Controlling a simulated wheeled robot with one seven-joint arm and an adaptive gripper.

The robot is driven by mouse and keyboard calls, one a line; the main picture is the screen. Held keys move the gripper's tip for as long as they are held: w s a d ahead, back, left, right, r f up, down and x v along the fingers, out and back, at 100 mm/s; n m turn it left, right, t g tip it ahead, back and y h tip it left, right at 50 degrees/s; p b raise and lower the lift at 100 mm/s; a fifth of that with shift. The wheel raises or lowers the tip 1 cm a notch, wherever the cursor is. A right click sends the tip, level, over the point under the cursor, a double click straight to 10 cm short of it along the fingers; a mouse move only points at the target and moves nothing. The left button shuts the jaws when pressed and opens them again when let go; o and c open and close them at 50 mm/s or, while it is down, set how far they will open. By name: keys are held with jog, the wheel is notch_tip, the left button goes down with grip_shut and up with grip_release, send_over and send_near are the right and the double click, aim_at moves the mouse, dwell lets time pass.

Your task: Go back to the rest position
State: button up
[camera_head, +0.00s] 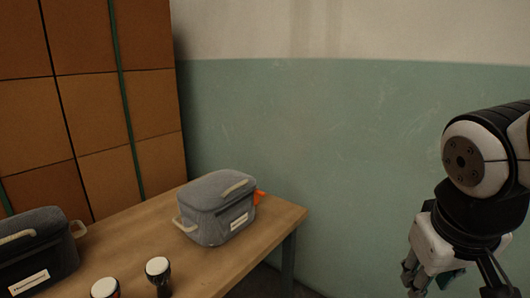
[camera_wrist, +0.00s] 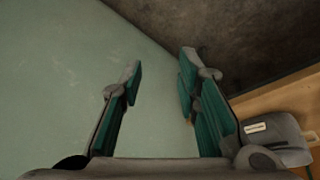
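My gripper (camera_head: 440,272) hangs at the right edge of the head view, to the right of the table and apart from it, partly cut off by the frame's bottom edge. In the wrist view my gripper (camera_wrist: 160,68) has its two green-padded fingers spread apart, with nothing between them. Two small goblet drums with white tops stand at the table's near side: one dark drum (camera_head: 158,272) and one reddish drum (camera_head: 105,289), both partly cut off by the bottom edge.
A wooden table (camera_head: 270,217) holds a grey fabric case (camera_head: 215,208) near its far right corner and a darker case (camera_head: 40,252) at left. An orange item shows behind the grey case. Strapped brown boxes (camera_head: 95,90) stand behind. The green wall (camera_head: 350,150) is bare.

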jog(key=s+a+f+g+y, duration=0.1)
jog(key=s+a+g, duration=0.1)
jog(key=s, duration=0.6)
jog(key=s+a+f+g+y, duration=0.1)
jog(key=s+a, duration=0.2)
jog(key=s, duration=0.4)
notch_tip(320, 180, up, 32)
jog(key=d+t+p, duration=0.1)
jog(key=t+p, duration=0.2)
jog(key=p, duration=2.7)
jog(key=shift+s+t, duration=0.2)
jog(key=shift+t, duration=0.1)
